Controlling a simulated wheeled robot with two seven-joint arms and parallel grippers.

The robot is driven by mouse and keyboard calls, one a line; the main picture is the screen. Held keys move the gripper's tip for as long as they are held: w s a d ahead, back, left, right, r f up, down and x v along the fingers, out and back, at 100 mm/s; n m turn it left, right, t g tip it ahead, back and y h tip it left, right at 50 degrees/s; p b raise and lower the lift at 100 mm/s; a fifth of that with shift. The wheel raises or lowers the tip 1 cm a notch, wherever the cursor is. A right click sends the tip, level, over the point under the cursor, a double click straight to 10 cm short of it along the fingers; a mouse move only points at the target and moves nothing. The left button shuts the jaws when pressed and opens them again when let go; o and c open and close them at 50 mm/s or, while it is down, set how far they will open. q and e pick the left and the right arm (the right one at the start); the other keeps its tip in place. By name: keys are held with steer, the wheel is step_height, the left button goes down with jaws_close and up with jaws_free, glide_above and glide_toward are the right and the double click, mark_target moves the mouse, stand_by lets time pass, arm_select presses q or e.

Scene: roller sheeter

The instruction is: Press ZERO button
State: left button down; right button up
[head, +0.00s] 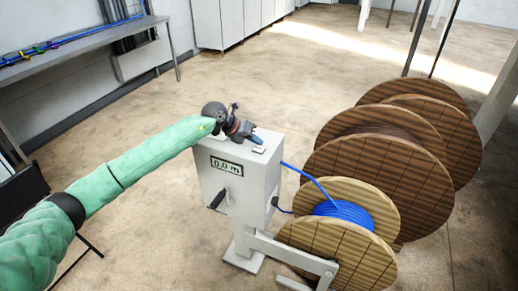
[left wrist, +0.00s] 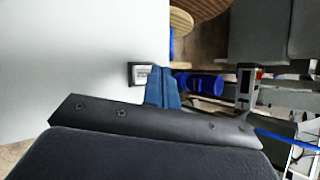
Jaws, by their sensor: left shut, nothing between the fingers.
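The white machine box (head: 238,190) stands in the middle of the head view. Its front display reads "0.0 m" (head: 226,167). A small pale button (head: 259,150) sits on its top face near the right edge. In the left wrist view the button (left wrist: 145,75) is a white plate in a dark frame; its lettering is too small to read. My left gripper (head: 256,139) is above the top of the box, just behind the button, its blue fingers shut and empty. In the left wrist view the fingertips (left wrist: 162,70) appear right beside the button; I cannot tell if they touch. My right gripper is not in view.
A wooden spool with blue cable (head: 345,212) stands to the right of the box, its cable running to the box. Several larger wooden reels (head: 385,170) stand behind it. A black crank handle (head: 217,199) sticks out in front. A bench (head: 85,40) is back left.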

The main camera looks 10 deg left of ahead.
mark_target(256, 149)
arm_select(q)
steer(key=shift+r, duration=0.1)
steer(key=shift+r+p, duration=0.7)
steer(key=shift+r, duration=1.75)
